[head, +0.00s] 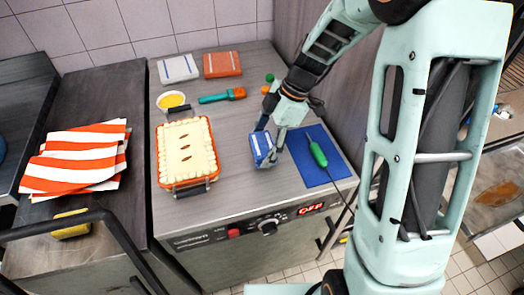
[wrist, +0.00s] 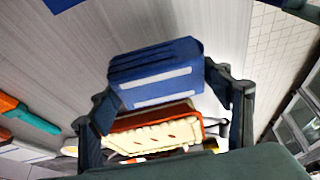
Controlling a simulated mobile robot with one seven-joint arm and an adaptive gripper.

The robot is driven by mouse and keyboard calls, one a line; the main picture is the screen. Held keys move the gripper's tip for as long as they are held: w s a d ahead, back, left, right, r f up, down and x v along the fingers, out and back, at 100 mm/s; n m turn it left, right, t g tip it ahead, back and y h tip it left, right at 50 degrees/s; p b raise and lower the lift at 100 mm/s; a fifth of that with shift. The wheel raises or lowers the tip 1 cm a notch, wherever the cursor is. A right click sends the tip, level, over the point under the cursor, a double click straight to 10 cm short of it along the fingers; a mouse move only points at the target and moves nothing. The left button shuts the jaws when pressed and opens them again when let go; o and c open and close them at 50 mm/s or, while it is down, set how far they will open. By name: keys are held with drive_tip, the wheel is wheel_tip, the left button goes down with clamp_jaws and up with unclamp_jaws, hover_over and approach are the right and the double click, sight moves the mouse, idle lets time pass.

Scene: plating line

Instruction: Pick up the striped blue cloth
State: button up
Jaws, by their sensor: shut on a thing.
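The striped blue cloth (head: 261,146) is a small folded block, blue with white stripes, above the middle right of the steel counter in the head view. My gripper (head: 270,146) reaches down to it and is shut on it, one finger at each side. In the wrist view the cloth (wrist: 157,75) sits between the two fingers of my gripper (wrist: 165,90), its striped edge facing the camera. I cannot tell whether its underside touches the counter.
A pie in an orange dish (head: 186,152) stands left of the cloth. A blue mat (head: 316,172) with a green-handled tool (head: 317,151) lies to its right.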

drive_tip(key=s+d+r, duration=0.2)
drive_tip(key=r, duration=0.1)
drive_tip(key=s+d+r, duration=0.1)
drive_tip(key=r, duration=0.1)
drive_tip(key=shift+s+d+b, duration=0.1)
drive_tip(key=shift+d+b, duration=0.05)
drive_tip(key=shift+b, duration=0.2)
drive_tip(key=s+d+r+b, duration=0.1)
drive_tip(key=s+d+r, duration=0.3)
drive_tip(key=s+d, duration=0.2)
drive_tip(key=shift+s, duration=0.35)
drive_tip(key=shift+d+r, duration=0.1)
drive_tip(key=o, duration=0.4)
drive_tip(key=shift+c, duration=1.4)
drive_tip(key=w+d+m+t+h+p, duration=0.1)
drive_tip(key=w+m, duration=0.4)
drive_tip(key=m, duration=0.5)
drive_tip(key=w+d+f+m+t+h+p, duration=0.1)
drive_tip(key=w+d+m+t+h+p, duration=0.1)
drive_tip(key=m, duration=0.8)
drive_tip(key=w+t+h+p, duration=0.1)
drive_tip(key=w+t+p, duration=0.1)
drive_tip(key=w+p, duration=0.1)
drive_tip(key=shift+w+f+t, duration=0.25)
drive_tip(key=shift+w+t, duration=0.05)
drive_tip(key=shift+w, duration=0.35)
